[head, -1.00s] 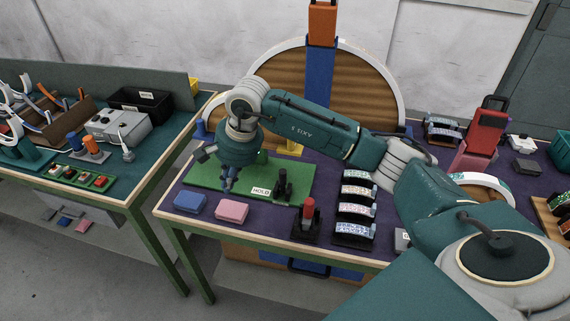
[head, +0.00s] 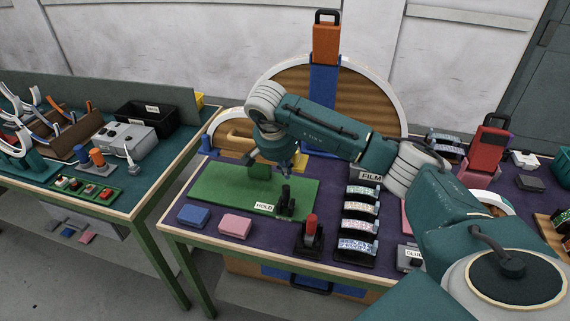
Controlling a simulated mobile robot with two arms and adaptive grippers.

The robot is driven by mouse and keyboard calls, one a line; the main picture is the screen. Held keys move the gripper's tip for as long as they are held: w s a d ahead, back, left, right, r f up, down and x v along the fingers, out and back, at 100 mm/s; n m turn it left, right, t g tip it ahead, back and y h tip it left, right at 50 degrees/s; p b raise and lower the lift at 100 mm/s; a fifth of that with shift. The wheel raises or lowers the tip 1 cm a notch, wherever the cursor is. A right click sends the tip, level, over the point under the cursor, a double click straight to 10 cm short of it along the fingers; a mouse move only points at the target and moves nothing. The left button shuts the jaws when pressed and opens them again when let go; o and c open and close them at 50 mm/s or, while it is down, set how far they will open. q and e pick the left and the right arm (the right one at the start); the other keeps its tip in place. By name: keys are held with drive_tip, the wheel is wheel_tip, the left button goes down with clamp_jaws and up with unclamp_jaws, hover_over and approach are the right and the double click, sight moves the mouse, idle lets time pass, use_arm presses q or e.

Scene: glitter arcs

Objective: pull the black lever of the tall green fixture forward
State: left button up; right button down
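A green board (head: 232,190) lies flat on the purple table, with a white "HOLD" label (head: 264,207) at its front edge. A black upright lever-like part (head: 285,202) stands at the board's front right, beside the label. My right gripper (head: 287,171) points down over the board's back right, just above and behind the black part in the picture. It seems apart from it. Its fingers are small and partly hidden, so their opening is unclear. My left gripper is not in view.
A blue block (head: 194,215) and a pink block (head: 235,225) lie in front of the board. A red-handled black device (head: 311,234) and a rack of glitter arcs (head: 358,224) stand to its right. A tall orange and blue post (head: 325,60) rises behind.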

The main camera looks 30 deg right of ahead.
sight(286, 197)
drive_tip(key=p+x, duration=0.1)
drive_tip(key=x, duration=0.4)
drive_tip(key=shift+f, duration=0.35)
drive_tip(key=shift+d, duration=0.2)
